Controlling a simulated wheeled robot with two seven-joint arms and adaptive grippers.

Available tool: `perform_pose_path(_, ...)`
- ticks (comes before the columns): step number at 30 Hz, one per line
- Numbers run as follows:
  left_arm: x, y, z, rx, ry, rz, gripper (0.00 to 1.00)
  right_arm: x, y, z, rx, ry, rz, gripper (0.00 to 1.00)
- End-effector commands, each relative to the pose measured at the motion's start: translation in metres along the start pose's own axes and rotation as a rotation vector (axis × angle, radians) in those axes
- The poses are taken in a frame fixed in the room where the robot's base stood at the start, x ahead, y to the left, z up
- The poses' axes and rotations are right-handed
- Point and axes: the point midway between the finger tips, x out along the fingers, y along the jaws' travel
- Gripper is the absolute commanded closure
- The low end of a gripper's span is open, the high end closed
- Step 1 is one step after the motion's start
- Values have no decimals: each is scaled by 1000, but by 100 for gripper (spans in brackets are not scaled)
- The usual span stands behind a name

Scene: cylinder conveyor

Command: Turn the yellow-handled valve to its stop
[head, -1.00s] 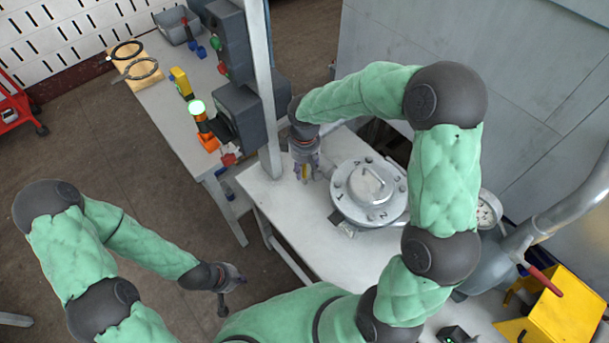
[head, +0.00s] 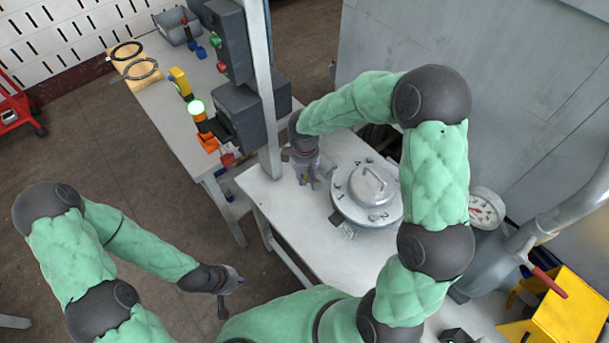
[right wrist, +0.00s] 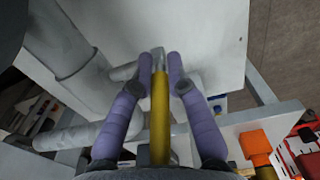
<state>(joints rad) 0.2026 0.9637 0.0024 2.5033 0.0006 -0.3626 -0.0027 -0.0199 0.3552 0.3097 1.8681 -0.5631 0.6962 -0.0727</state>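The yellow valve handle (right wrist: 159,118) shows in the right wrist view as a long bar with a grey metal end. It runs between the two purple fingers of my right gripper (right wrist: 160,68), whose tips close on both sides of it. In the head view my right gripper (head: 308,178) is low over the white table, left of the round flanged lid, and hides the handle there. My left gripper (head: 224,290) hangs over the floor at lower left, away from the valve; its finger opening is too small to make out.
The grey flanged lid (head: 368,190) stands right of my right gripper on the white table (head: 295,225). A metal post with dark control boxes (head: 238,115) rises just left. A gauge (head: 485,208), pipe and yellow box (head: 560,312) are at right.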

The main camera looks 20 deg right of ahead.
Motion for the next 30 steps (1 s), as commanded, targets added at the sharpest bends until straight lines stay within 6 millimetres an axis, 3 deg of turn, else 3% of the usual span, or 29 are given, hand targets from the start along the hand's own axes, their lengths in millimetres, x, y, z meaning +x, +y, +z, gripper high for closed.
perform_pose_path(16,-33,12,1,0,0,0,100,-1,2,-7,0,-205,-40,100)
perform_pose_path(30,-35,12,1,0,0,0,100,1,2,-7,0,-246,-48,100)
